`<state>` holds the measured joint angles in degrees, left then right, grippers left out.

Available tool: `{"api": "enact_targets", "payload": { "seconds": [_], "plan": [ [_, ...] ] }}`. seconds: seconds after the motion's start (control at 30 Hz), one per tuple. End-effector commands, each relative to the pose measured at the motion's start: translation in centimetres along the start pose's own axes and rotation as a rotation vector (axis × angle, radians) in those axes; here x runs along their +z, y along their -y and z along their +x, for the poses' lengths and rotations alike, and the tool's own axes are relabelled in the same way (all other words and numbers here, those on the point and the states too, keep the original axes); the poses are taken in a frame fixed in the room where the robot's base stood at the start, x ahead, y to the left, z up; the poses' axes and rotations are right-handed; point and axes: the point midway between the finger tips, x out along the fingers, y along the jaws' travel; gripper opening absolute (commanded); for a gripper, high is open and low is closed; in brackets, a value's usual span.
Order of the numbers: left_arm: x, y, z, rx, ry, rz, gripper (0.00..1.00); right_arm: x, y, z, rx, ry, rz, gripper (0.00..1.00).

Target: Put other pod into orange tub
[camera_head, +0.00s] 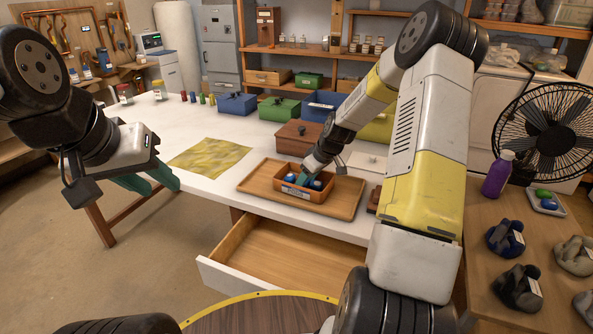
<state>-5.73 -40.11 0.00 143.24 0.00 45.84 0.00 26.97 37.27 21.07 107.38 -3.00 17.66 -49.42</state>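The orange tub (306,195) sits on a wooden tray (345,207) on the white table. Small blue, pod-like things lie inside it, one at the left (290,178) and one at the right (317,185). My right gripper (302,181) points down into the tub with its teal fingers between these blue things. Its fingertips are partly hidden, so I cannot tell whether it is open or holds anything. A blue pod-like thing (548,204) and a green one (541,193) lie at the right.
A small pale tray (557,206) holds the two right-hand things, beside a purple bottle (496,174) and a fan (547,125). An open, empty drawer (290,257) juts out below the tub. Several coloured boxes (280,108) line the table's back. A yellow patterned cloth (208,156) lies left.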

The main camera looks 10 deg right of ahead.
Motion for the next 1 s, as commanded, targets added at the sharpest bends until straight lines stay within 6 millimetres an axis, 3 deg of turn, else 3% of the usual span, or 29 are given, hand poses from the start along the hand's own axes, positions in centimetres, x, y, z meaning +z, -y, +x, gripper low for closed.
{"api": "enact_targets", "payload": {
  "seconds": [0.37,0.47,0.8,1.0],
  "plan": [
    [0.0,0.0,0.0,0.0,0.0,0.0,0.36,-0.1,0.1,-0.4,-0.003,0.001,0.0,0.61],
    [0.0,0.0,0.0,0.0,0.0,0.0,0.36,-0.1,0.0,-1.6,-0.001,0.0,0.001,0.61],
    [0.0,0.0,0.0,0.0,0.0,0.0,0.36,-0.1,-0.1,-8.8,0.002,0.0,0.001,0.61],
    [0.0,0.0,0.0,0.0,0.0,0.0,0.36,-0.1,0.0,-11.5,-0.001,0.001,0.001,0.61]
  ]
}}
